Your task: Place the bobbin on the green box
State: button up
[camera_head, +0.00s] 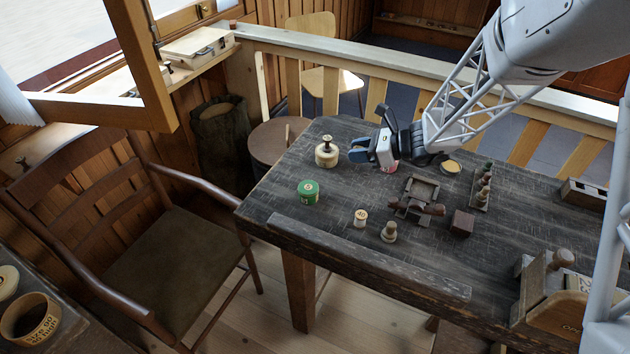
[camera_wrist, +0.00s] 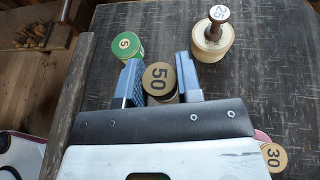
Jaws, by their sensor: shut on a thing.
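The bobbin (camera_wrist: 158,78), with a dark tan top marked 50, is between the two blue fingers of my gripper (camera_wrist: 157,70) in the wrist view. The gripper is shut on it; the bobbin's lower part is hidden. In the head view my gripper (camera_head: 362,151) is over the far left part of the table, and the bobbin cannot be made out there. The round green box (camera_head: 308,191), marked 5, stands near the table's left end, apart from the gripper. It also shows in the wrist view (camera_wrist: 127,46), ahead and left of the fingers. Its top looks bare.
A cream round box (camera_head: 326,157) carries a dark bobbin marked 25, close to my gripper. A red box (camera_head: 391,168) is partly hidden beneath it. Small spools (camera_head: 360,218) (camera_head: 389,233) and a wooden device (camera_head: 419,196) stand nearer the table's front. Table around the green box is clear.

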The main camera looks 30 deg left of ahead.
jog(key=s+d, duration=0.1)
jog(key=s, duration=2)
jog(key=shift+d+f, duration=0.15)
jog(key=shift+f, duration=0.1)
send_over(308, 187)
jog(key=shift+s+d+f, duration=0.3)
jog(key=shift+d+f, duration=0.05)
jog(key=shift+f, duration=0.35)
jog(key=shift+a, duration=0.1)
jog(key=shift+w+a, duration=0.15)
jog(key=shift+w, duration=0.1)
jog(key=shift+f, duration=1.8)
jog(key=shift+f, duration=0.15)
jog(key=o, duration=0.9)
